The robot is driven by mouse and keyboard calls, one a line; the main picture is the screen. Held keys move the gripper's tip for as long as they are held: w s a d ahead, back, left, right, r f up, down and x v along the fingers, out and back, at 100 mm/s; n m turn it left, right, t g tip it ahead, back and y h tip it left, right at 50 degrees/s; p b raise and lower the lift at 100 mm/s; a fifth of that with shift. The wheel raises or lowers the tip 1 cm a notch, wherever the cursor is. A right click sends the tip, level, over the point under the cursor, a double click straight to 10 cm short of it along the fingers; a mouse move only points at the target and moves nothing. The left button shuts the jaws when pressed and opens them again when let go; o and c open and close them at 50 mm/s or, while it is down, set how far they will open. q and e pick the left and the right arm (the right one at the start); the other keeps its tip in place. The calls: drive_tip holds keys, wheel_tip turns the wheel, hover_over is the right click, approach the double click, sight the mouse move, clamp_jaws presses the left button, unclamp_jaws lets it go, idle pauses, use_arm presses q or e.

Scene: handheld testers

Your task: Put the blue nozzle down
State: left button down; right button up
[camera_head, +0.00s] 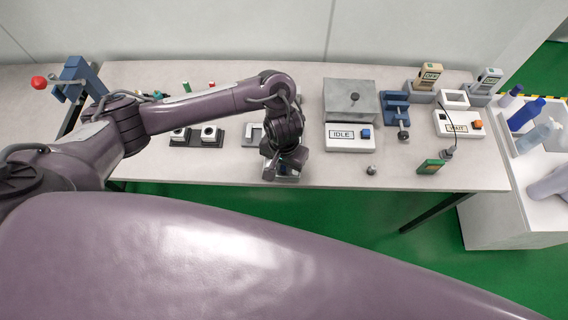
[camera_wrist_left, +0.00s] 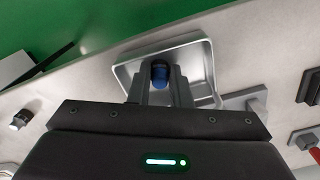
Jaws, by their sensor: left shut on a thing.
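My left gripper (camera_head: 271,172) reaches down near the front edge of the bench. In the left wrist view, its two fingers (camera_wrist_left: 159,88) are shut on the blue nozzle (camera_wrist_left: 160,72). The nozzle shows between the fingertips, over a shallow silver metal tray (camera_wrist_left: 203,62). I cannot tell whether the nozzle touches the tray floor. In the head view the arm hides the nozzle and most of the tray. My right gripper is not in view.
A white IDLE box (camera_head: 341,144) with a blue button stands right of the gripper. A small grey knob (camera_head: 371,170) lies near the front edge. A blue vise (camera_head: 396,106) and a green handheld tester (camera_head: 431,166) are farther right. Black-based fixtures (camera_head: 208,135) stand to the left.

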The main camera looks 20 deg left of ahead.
use_arm(q)
drive_tip(key=c, duration=1.3)
unclamp_jaws()
drive_tip(key=shift+f, duration=0.1)
drive_tip(key=shift+c, duration=0.2)
wheel_tip(320, 180, up, 12)
drive_tip(key=p, duration=0.6)
drive_tip(key=shift+s, duration=0.1)
